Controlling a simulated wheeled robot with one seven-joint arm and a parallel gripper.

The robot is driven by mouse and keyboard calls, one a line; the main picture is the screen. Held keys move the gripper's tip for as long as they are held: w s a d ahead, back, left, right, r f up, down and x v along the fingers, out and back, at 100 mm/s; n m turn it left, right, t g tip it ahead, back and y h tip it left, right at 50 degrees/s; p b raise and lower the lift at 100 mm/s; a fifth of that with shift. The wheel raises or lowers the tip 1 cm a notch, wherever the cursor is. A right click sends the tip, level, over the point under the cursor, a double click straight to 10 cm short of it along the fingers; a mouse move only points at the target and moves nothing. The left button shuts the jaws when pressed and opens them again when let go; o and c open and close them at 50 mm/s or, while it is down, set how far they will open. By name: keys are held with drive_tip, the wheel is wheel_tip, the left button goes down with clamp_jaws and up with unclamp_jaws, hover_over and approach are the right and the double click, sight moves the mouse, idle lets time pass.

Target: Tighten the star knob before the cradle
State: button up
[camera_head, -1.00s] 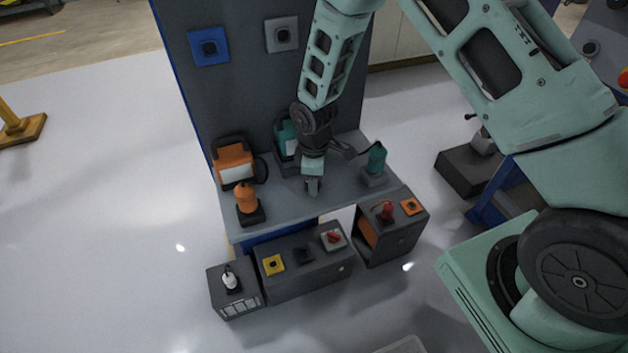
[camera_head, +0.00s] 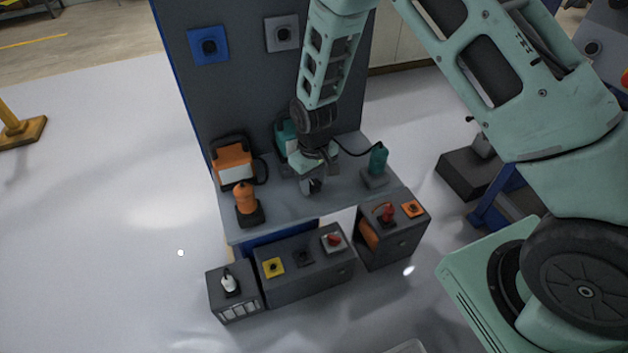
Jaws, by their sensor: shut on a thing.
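My gripper (camera_head: 312,186) points down at the middle of the grey bench top (camera_head: 345,196). Its jaws are shut on a small dark thing at bench height, taken to be the star knob, which the fingers almost wholly hide. A teal unit (camera_head: 284,133) stands just behind my gripper and is partly covered by my wrist. An orange unit with a pale front (camera_head: 235,164) stands to its left. I cannot tell which of the holders on the bench is the cradle.
An orange tool (camera_head: 246,198) stands upright at the bench's front left, and a teal tool (camera_head: 378,160) with a black cable at the right. Low dark boxes (camera_head: 309,278) with knobs and sockets stand before the bench. A dark panel (camera_head: 250,85) rises behind.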

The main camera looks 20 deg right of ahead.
sight(314, 185)
drive_tip(key=shift+m, duration=0.3)
drive_tip(key=o, duration=1)
wheel_tip(314, 185, up, 18)
drive_tip(key=shift+f+b, duration=0.25)
drive_tip(key=shift+b, duration=0.45)
